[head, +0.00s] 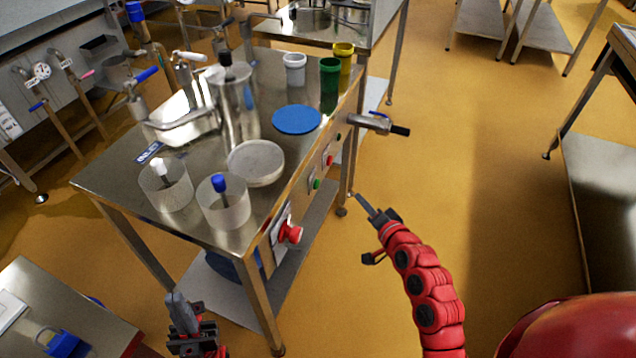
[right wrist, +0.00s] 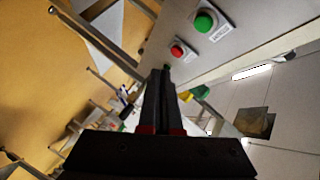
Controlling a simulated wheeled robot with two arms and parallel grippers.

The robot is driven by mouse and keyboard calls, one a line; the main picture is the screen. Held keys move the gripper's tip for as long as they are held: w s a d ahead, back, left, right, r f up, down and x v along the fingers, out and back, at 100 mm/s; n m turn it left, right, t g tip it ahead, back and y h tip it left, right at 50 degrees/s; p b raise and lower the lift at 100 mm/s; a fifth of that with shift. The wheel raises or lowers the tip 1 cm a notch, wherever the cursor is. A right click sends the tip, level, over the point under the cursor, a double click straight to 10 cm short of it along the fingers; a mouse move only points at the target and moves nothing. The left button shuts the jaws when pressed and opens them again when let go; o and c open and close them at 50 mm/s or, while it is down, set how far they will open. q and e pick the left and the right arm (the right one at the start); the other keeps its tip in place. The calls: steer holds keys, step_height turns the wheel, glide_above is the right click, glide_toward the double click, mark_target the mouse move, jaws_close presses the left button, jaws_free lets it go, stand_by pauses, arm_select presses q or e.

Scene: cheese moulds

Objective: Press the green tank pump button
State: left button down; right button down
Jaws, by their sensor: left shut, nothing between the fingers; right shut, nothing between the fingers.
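A green button (head: 317,184) sits on the side panel of the steel table, between a large red mushroom button (head: 290,233) and a smaller red button (head: 328,160). In the right wrist view the green button (right wrist: 205,22) is at the top, on a white labelled plate too small to read, with the red button (right wrist: 178,51) beside it. My right gripper (head: 359,198) is shut and empty, in front of the panel to the right of the green button and apart from it. My left gripper (head: 172,297) is shut and empty, low near the table's front leg.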

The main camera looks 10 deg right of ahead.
mark_target(316, 184)
steer(key=shift+a, duration=0.1)
steer(key=w+a+p, duration=0.5)
steer(key=a, duration=0.2)
stand_by(0.4)
steer(key=shift+a, duration=0.1)
stand_by(1.7)
steer(key=shift+w+a, duration=0.25)
steer(key=shift+a, duration=0.05)
